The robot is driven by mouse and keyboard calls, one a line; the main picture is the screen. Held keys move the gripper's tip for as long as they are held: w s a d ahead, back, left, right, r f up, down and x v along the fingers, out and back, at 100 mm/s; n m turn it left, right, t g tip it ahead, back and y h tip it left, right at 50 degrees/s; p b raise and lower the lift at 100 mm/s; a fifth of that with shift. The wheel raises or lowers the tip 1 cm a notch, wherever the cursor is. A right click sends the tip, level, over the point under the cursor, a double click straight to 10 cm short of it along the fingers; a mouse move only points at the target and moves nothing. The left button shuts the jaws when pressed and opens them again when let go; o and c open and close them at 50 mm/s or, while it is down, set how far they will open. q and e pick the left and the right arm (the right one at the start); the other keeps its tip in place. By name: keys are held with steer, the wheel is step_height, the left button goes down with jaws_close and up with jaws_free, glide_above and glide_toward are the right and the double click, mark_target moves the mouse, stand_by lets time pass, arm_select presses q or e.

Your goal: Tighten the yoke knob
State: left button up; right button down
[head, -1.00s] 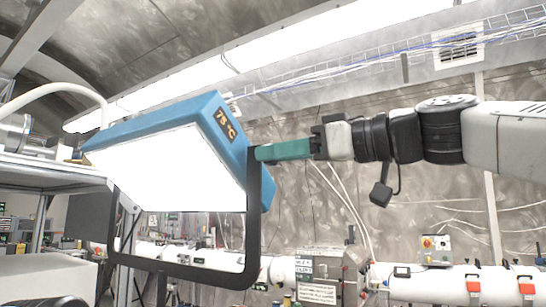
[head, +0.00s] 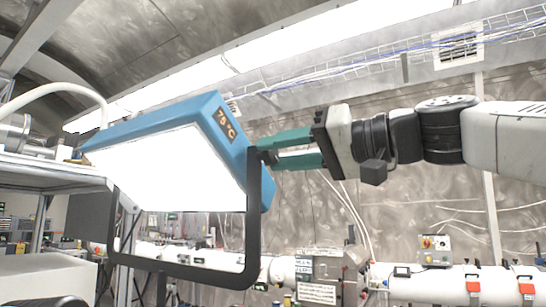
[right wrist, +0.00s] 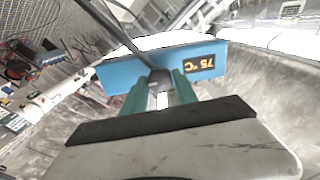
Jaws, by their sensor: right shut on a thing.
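A blue lamp (head: 222,112) with a bright white face hangs in a black yoke (head: 254,215) at the left of the head view. The yoke knob (right wrist: 158,78), dark, shows in the right wrist view at the yoke's upper end, beside the lamp's blue side. My right gripper (head: 264,152) reaches in from the right with its green fingers level with the yoke's top. In the right wrist view the two fingers (right wrist: 157,90) stand either side of the knob and are shut on it. The fingertips partly cover the knob. My left gripper is not in view.
A steel shelf (head: 50,172) with equipment stands left of the lamp. White pipes (head: 450,281) and a small control box (head: 435,250) run along the far wall. The air right of the lamp, below my arm, is clear.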

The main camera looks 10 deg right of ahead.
steer(key=m, duration=0.5)
steer(key=shift+m, duration=0.3)
steer(key=m, duration=0.5)
steer(key=shift+f+m, duration=0.1)
steer(key=shift+m, duration=0.2)
steer(key=c, duration=1)
jaws_free()
steer(key=shift+o, duration=0.2)
steer(key=v, duration=0.7)
steer(key=shift+s+d, duration=0.2)
steer(key=shift+d, duration=0.1)
